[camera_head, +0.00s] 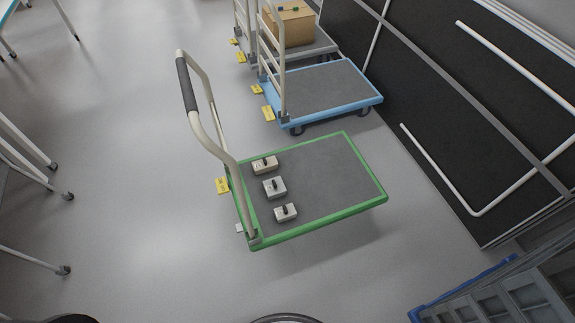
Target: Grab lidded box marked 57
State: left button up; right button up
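Three small boxes with dark knobs or handles on top stand in a row on the green-edged platform trolley (335,175). The farthest box (260,168) is beige, the middle box (270,191) is grey, and the nearest box (284,216) is pale grey. Markings seem to be on their sides, but they are too small to read, so I cannot tell which is 57. Neither of my grippers shows in the head view.
The trolley's tall handle (187,84) rises on its left side. Behind it stand a blue-edged trolley (335,85) and another carrying a cardboard box (294,27).

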aim_at(264, 165)
jog(key=i+j+z, duration=0.1)
jog(key=j+z, duration=0.15)
jog(key=z, duration=0.15)
jog(key=i+j+z, duration=0.1)
jog(key=j+z, duration=0.15)
jog(key=z, duration=0.2)
jog(key=j+z, duration=0.6)
jog(key=z, duration=0.25)
jog(key=j+z, duration=0.25)
jog(key=z, duration=0.15)
jog(key=k, duration=0.05)
